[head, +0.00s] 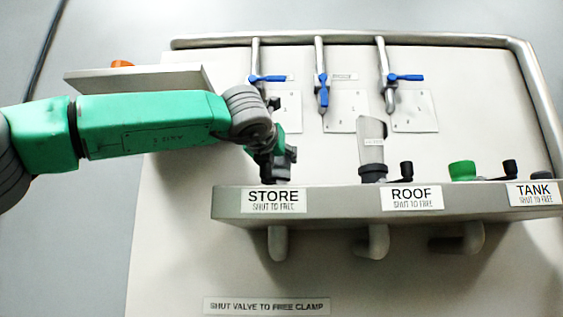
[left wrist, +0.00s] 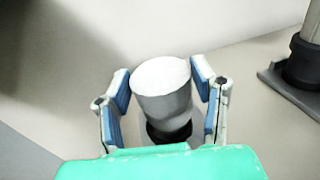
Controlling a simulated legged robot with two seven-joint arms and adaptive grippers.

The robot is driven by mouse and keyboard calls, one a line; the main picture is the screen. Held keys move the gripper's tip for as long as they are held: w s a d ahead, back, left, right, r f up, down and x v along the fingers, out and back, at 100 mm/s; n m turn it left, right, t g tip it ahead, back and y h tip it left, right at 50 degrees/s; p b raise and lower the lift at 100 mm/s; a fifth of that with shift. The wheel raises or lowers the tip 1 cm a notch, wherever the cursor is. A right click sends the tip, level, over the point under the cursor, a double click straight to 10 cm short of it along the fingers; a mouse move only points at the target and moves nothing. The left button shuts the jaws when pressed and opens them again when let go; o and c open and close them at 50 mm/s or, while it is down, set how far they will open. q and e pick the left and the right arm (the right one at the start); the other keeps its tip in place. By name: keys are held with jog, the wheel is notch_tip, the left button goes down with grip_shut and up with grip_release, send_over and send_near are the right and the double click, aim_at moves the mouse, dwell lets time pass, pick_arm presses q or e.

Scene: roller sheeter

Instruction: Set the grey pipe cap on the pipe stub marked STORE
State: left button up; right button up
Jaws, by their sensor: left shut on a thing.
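My left gripper (head: 272,158) points down just behind the STORE label (head: 273,201), at the left end of the grey bench. In the left wrist view the blue-padded fingers (left wrist: 163,100) stand on either side of a grey cap (left wrist: 162,85) with a pale round top and are shut on it. A black ring (left wrist: 170,133) shows directly below the cap, in line with it. I cannot tell whether the cap is seated there. In the head view my gripper hides the cap and the STORE stub. My right gripper is out of view.
To the right stands the ROOF pipe piece (head: 372,142) on a black base, with a black knob (head: 407,168) beside it. A green cap (head: 462,170) is near TANK. Blue valve handles (head: 323,91) are on the panel behind. An orange item (head: 122,64) shows behind a grey shelf (head: 140,78).

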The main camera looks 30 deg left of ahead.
aim_at(277, 167)
pick_arm(q)
jog(key=shift+w+f+b, duration=0.2)
jog(key=shift+f, duration=0.55)
jog(key=shift+w+f+b, duration=0.15)
jog(key=shift+w+f, duration=0.05)
jog(key=shift+f, duration=0.5)
jog(key=shift+s+a+r+p, duration=0.2)
jog(key=shift+r+p, duration=0.5)
jog(key=shift+r, duration=0.1)
jog(key=shift+s+a+r+p, duration=0.15)
jog(key=shift+r+p, duration=0.5)
jog(key=shift+r, duration=0.1)
jog(key=shift+w+a+r+p, duration=0.15)
jog(key=shift+w+r+p, duration=0.05)
jog(key=shift+r+p, duration=0.25)
jog(key=shift+s+r+p, duration=0.2)
jog(key=shift+r+p, duration=0.35)
jog(key=shift+r, duration=0.35)
jog(key=shift+d+r+p, duration=0.3)
jog(key=shift+r+p, duration=0.05)
jog(key=shift+r, duration=0.1)
jog(key=shift+r+p, duration=0.5)
jog(key=shift+r, duration=0.05)
jog(key=shift+a, duration=0.15)
